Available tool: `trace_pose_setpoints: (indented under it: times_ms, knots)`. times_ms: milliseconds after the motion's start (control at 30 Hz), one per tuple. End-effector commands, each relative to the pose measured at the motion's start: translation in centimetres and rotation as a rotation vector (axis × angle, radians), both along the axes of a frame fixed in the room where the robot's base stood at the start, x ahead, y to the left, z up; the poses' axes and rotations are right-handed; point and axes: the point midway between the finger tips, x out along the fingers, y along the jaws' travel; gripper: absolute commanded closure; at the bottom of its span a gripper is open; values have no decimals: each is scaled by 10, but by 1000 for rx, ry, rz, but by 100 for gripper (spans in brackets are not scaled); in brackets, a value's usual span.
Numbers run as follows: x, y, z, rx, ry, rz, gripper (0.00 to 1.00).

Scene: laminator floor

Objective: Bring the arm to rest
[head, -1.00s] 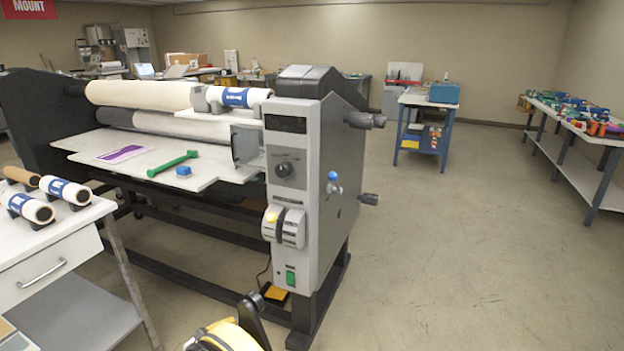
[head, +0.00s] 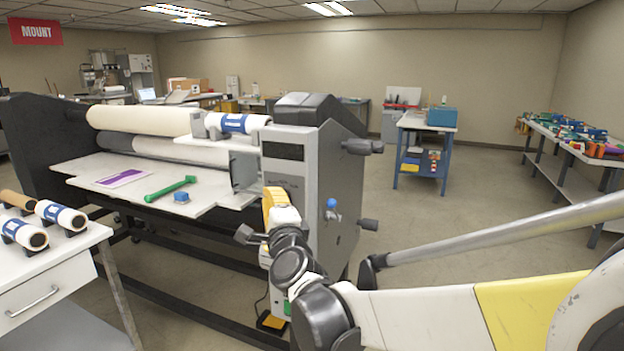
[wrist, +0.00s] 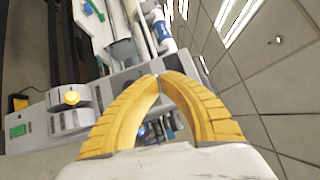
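My gripper (head: 272,196) is in front of the laminator's grey control column, with my arm reaching in from the lower right. In the wrist view, the two yellow fingers of my gripper (wrist: 159,77) curve together and meet at the tips, with nothing seen between them. The laminator (head: 335,185) stands just beyond the gripper; I cannot tell whether they touch. My gripper and wrist hide the column's lower dials in the head view.
A white cabinet (head: 60,262) with rolls stands at left. A blue cart (head: 423,163) and cluttered bench (head: 575,140) stand behind right.

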Motion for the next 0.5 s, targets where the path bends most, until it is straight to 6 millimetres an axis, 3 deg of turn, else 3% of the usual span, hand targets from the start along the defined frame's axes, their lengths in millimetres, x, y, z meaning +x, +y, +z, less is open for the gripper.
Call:
trace_pose_setpoints:
  times_ms: [67, 167, 267, 500]
  knots:
    - [-24, -28, 6, -213, 2, 35, 100]
    - [-60, -60, -5, -501, 24, 90, 100]
    - [-102, -99, -30, -784, 75, 148, 100]
    - [-225, -208, -121, -1375, 298, 325, 100]
